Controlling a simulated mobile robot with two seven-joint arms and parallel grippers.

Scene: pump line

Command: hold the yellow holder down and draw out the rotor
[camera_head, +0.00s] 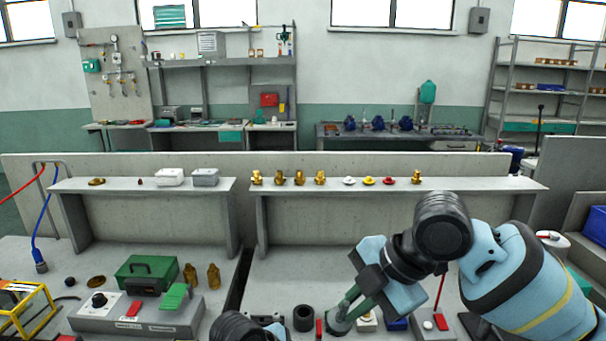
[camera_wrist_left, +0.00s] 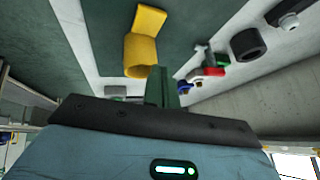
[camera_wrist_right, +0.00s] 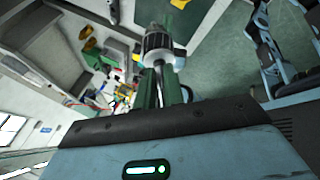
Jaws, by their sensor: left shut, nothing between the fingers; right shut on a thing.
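The yellow holder (camera_wrist_left: 145,42) shows in the left wrist view, just beyond my left gripper's fingertips; I see no rotor in it. My left gripper (camera_wrist_left: 160,75) is shut and empty; its tips overlap the holder's edge in the picture, and I cannot tell whether they touch. The rotor (camera_wrist_right: 158,42), a grey metal cylinder with a shaft, shows in the right wrist view. My right gripper (camera_wrist_right: 160,75) is shut on its shaft and holds it clear of the holder. In the head view my right gripper (camera_head: 345,312) is low at front centre; the holder is not visible there.
A black ring (camera_head: 303,318) and a small red block (camera_head: 319,328) lie left of my right gripper. A grey control box (camera_head: 135,315) and green case (camera_head: 147,272) stand on the left bench. A raised shelf (camera_head: 400,192) with brass parts runs behind.

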